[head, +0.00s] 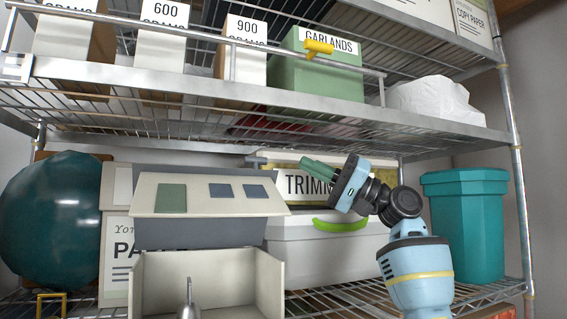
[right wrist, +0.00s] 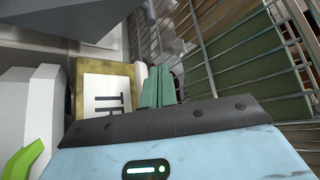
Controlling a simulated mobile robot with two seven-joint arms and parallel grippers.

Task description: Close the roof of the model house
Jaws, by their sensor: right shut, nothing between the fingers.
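The model house (head: 262,283) stands on the shelf in the lower middle of the head view, its cream walls open at the top. Its roof (head: 210,199), a pale panel with a green and two dark blue-grey windows, is raised above and behind the walls. A grey panel shows under the roof. A grey rounded object (head: 188,303) stands in front of or inside the house; I cannot tell which. My right gripper (head: 305,164) is to the right of the roof, its green fingers together and empty, pointing left. The fingers also show in the right wrist view (right wrist: 158,84). My left gripper is out of view.
A white box with a green handle (head: 340,226) and a box labelled TRIM (head: 300,184) stand behind my right gripper. A teal bin (head: 466,225) is at the right, a dark teal ball (head: 50,220) at the left. The wire shelf above (head: 200,92) limits height.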

